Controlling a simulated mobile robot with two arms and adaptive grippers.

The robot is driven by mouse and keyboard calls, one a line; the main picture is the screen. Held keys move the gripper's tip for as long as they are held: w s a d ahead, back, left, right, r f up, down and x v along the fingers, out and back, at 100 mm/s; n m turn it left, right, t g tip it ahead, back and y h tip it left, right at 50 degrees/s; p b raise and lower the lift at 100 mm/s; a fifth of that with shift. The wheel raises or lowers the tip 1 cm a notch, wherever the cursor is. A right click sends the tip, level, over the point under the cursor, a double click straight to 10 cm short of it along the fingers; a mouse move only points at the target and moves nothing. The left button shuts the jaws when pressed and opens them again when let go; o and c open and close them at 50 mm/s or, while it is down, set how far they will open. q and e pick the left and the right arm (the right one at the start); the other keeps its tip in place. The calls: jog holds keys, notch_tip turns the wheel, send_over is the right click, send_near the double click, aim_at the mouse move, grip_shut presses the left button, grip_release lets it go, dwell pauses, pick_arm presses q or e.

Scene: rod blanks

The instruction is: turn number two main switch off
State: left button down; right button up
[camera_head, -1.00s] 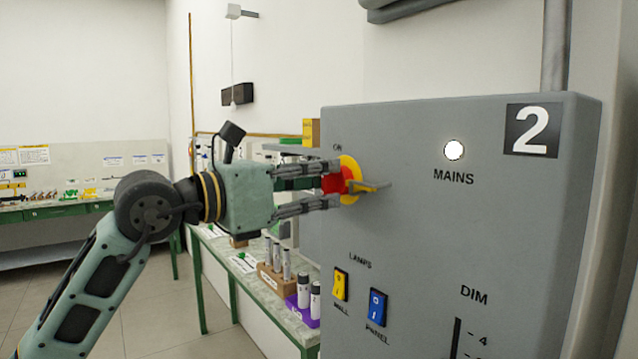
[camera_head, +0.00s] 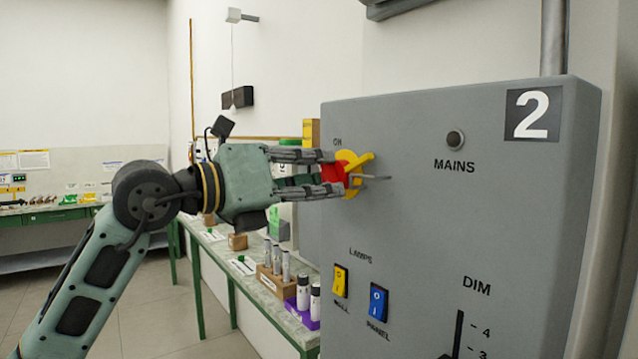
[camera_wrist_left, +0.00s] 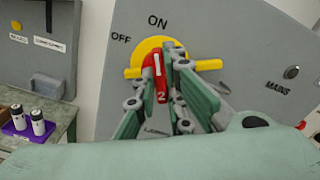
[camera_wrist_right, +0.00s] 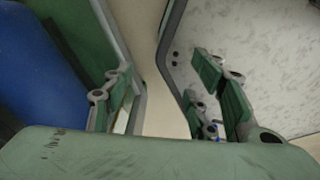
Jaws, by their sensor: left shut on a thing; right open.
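The number two main switch has a red handle (camera_head: 334,174) on a yellow plate (camera_head: 347,157), on the left part of the grey panel marked 2 (camera_head: 410,220). The left wrist view shows the red handle (camera_wrist_left: 160,78), marked 2, between the fingers, with the yellow plate (camera_wrist_left: 150,48) behind and OFF and ON lettering above. My left gripper (camera_head: 333,172) is shut on the red handle; the fingers hide part of it. The round MAINS lamp (camera_head: 455,139) is dark. My right gripper (camera_wrist_right: 165,95) is open and empty, seen only in its wrist view.
Below the switch are a yellow rocker (camera_head: 340,281), a blue rocker (camera_head: 377,302) and a DIM slider (camera_head: 457,335). A bench (camera_head: 262,296) with several tubes and bottles stands behind, left of the panel. A blue object (camera_wrist_right: 40,75) lies left of my right gripper.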

pick_arm(q)
jog(key=shift+n, duration=0.9)
jog(key=c, duration=2.1)
grip_release()
jog(key=v, duration=1.2)
